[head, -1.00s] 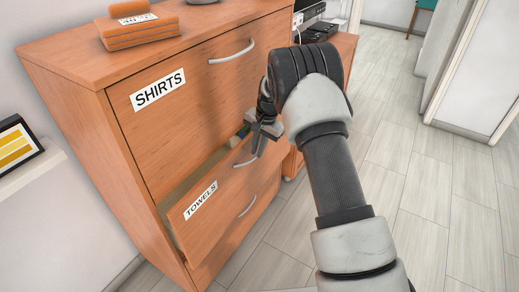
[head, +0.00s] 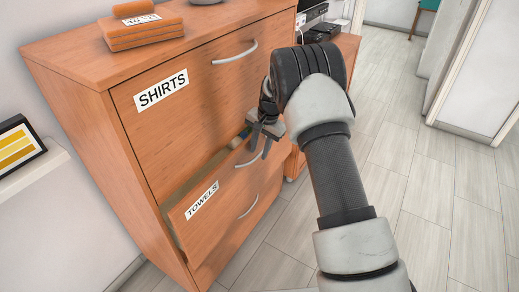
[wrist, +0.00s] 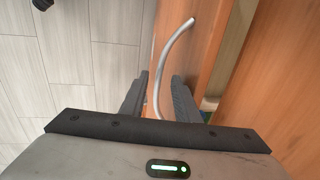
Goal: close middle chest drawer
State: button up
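The middle drawer (head: 205,218), labelled TOWELS, stands part way out of the orange wooden chest (head: 70,95). A gap shows above its front, with some folded contents inside. Its curved metal handle (head: 241,164) is partly hidden by my gripper (head: 258,149). My gripper is at the handle, with its fingers apart. In the wrist view the handle (wrist: 172,45) runs down between the two dark fingers (wrist: 160,88). I cannot tell whether either finger touches it.
The SHIRTS drawer (head: 185,110) above and the bottom drawer (head: 235,225) look shut. A lower cabinet (head: 340,48) with electronics stands beyond. A wall shelf (head: 35,172) is at left. The floor at right (head: 430,190) is clear.

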notch_tip(320, 180, up, 17)
jog(key=s+d+p, duration=0.2)
jog(key=shift+d+p, duration=0.3)
jog(key=shift+d, duration=0.05)
jog(key=shift+c, duration=0.2)
